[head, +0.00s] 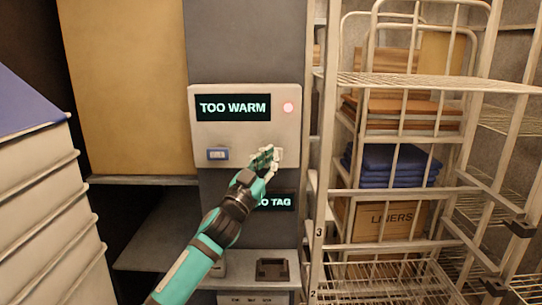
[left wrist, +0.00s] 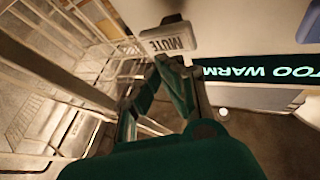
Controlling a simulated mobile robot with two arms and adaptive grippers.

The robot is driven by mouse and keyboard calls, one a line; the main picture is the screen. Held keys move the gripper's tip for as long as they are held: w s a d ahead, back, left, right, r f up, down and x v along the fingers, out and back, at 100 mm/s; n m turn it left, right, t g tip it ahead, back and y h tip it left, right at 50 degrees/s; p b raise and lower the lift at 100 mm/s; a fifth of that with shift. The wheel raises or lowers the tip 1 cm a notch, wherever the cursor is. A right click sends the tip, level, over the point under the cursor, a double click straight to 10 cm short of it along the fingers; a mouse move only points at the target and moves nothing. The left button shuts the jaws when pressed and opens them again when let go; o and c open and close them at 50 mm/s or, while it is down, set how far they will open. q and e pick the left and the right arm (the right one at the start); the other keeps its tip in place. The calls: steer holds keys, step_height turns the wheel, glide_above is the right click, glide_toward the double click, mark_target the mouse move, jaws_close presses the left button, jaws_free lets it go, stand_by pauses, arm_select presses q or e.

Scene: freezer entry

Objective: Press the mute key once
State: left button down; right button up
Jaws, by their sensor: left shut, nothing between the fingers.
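The mute key (left wrist: 168,41) is a pale key lettered MUTE, upside down at the top of the left wrist view. In the head view a pale part of it (head: 279,154) shows at the lower right of the cream panel (head: 225,135), partly hidden by my gripper. My left gripper (head: 271,153) is shut and empty, with its fingertips (left wrist: 173,62) at the key's lower edge in the wrist view. I cannot tell whether they touch it. My right gripper is not in view.
A lower display (head: 276,201), partly hidden by my arm, shows "O TAG". A wire rack (head: 432,83) with folded cloths and a LINERS box (head: 392,218) stands close on the right. Stacked pale crates (head: 40,190) fill the left.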

arm_select(q)
steer(key=shift+w, duration=0.15)
stand_by(0.7)
steer(key=shift+w, duration=0.25)
steer(key=shift+w+r, duration=0.1)
steer(key=shift+w, duration=0.45)
stand_by(0.8)
steer(key=shift+s, duration=0.1)
steer(key=shift+s+p, duration=0.35)
steer(key=shift+s, duration=0.5)
steer(key=s+p, duration=0.2)
steer(key=s, duration=0.3)
